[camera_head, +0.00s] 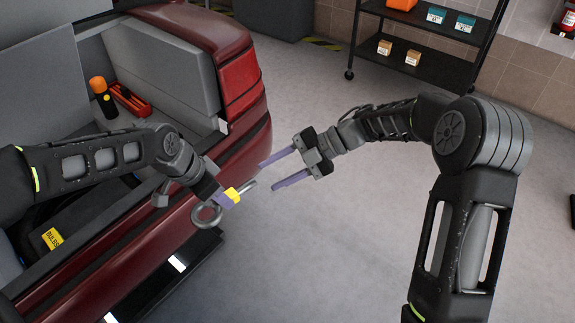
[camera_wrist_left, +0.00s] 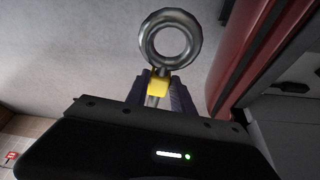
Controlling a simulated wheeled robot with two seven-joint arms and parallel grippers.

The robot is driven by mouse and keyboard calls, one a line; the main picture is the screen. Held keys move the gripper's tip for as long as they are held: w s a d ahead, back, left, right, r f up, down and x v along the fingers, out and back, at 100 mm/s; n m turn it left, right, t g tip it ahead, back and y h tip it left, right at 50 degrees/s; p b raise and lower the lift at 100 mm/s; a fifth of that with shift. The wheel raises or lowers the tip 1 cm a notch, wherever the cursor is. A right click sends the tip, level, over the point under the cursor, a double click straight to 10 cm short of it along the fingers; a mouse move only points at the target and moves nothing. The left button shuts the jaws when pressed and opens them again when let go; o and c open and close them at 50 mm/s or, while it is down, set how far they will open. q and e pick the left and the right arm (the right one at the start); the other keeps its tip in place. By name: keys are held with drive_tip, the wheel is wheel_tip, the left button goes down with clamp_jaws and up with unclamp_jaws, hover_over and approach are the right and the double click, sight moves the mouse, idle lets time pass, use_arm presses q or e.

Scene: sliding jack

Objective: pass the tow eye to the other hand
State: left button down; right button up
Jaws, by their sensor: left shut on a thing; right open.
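The tow eye is a grey metal ring (camera_head: 207,215) on a shank with a yellow collar (camera_head: 232,194). My left gripper (camera_head: 228,197) is shut on it near the collar, holding it in the air beside the red car's rear corner. The shank's free end points up and right, toward my right gripper. In the left wrist view the ring (camera_wrist_left: 170,38) stands beyond the fingers, with the yellow collar between them. My right gripper (camera_head: 268,174) is open and empty, its purple fingers spread to either side of the shank's end, a short gap away.
The red car's open boot (camera_head: 150,232) lies under my left arm. It holds a flashlight (camera_head: 103,97), a red tray (camera_head: 130,100) and a box marked bulbs (camera_head: 53,239). A black shelf cart (camera_head: 425,55) stands at the back. The floor below my right gripper is clear.

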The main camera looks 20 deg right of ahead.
sight(247, 187)
drive_tip(key=x, duration=0.8)
clamp_jaws()
idle(1.2)
use_arm(q)
drive_tip(key=c, duration=1)
unclamp_jaws()
use_arm(e)
drive_tip(key=shift+r, duration=0.1)
use_arm(q)
drive_tip(key=shift+r, duration=0.15)
drive_tip(key=v, duration=1.1)
drive_tip(key=shift+a+r, duration=0.2)
drive_tip(key=shift+r, duration=0.15)
